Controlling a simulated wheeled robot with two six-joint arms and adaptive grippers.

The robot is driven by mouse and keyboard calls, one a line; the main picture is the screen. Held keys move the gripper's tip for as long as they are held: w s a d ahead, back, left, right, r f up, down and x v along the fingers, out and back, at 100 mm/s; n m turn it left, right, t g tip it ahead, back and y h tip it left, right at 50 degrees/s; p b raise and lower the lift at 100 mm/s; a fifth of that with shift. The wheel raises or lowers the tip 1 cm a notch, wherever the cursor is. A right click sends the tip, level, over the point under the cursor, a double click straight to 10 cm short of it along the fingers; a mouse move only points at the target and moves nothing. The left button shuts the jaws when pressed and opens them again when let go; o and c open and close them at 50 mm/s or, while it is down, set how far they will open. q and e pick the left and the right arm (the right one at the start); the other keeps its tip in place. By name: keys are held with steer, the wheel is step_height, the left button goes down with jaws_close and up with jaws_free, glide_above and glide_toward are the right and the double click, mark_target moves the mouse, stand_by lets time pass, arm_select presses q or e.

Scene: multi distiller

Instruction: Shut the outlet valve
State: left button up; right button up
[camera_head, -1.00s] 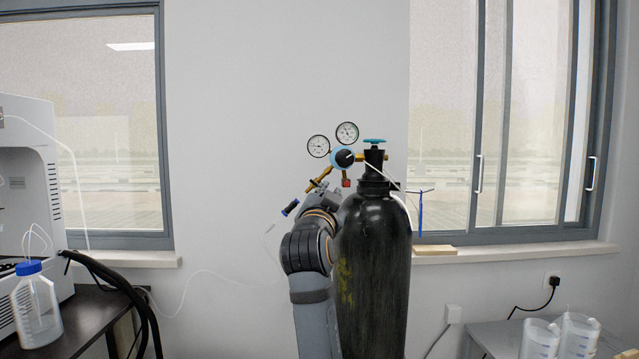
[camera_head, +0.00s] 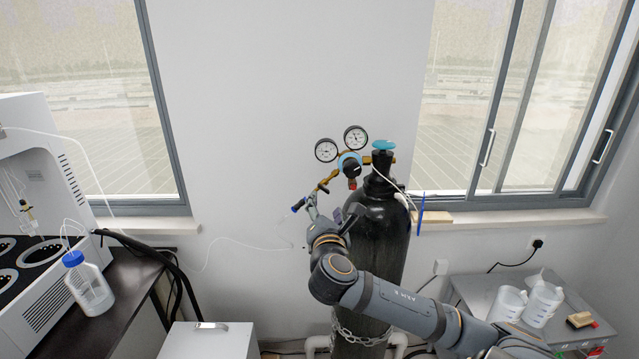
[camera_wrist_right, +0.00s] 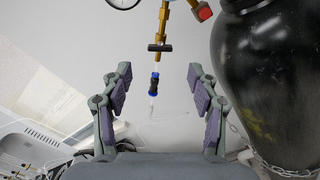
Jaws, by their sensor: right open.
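The outlet valve is a brass piece with a dark T-shaped handle (camera_wrist_right: 160,47) below the regulator. In the head view the valve (camera_head: 322,187) shows at the lower left of the regulator (camera_head: 350,165), which is mounted on the black gas cylinder (camera_head: 378,240). A blue-and-black hose connector (camera_wrist_right: 154,82) hangs below the valve. My right gripper (camera_wrist_right: 158,78) is open and empty. Its fingers stand either side of the connector in the wrist picture, with the handle just beyond their tips. In the head view my right gripper (camera_head: 332,212) is just below the valve.
The cylinder stands close on the right of my right gripper and is chained (camera_head: 362,338) low down. A thin white tube runs left from the connector. A white machine (camera_head: 50,285) and a bottle (camera_head: 90,285) stand at left. A grey cabinet (camera_head: 470,290) is at right.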

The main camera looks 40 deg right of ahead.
mark_target(324, 190)
steer(key=p+x, duration=0.2)
steer(key=x, duration=0.7)
steer(key=shift+w+d, duration=0.1)
steer(key=shift+d, duration=0.05)
steer(key=shift+c, duration=0.5)
steer(key=c, duration=1.1)
steer(key=shift+m, duration=0.7)
steer(key=o, duration=1.2)
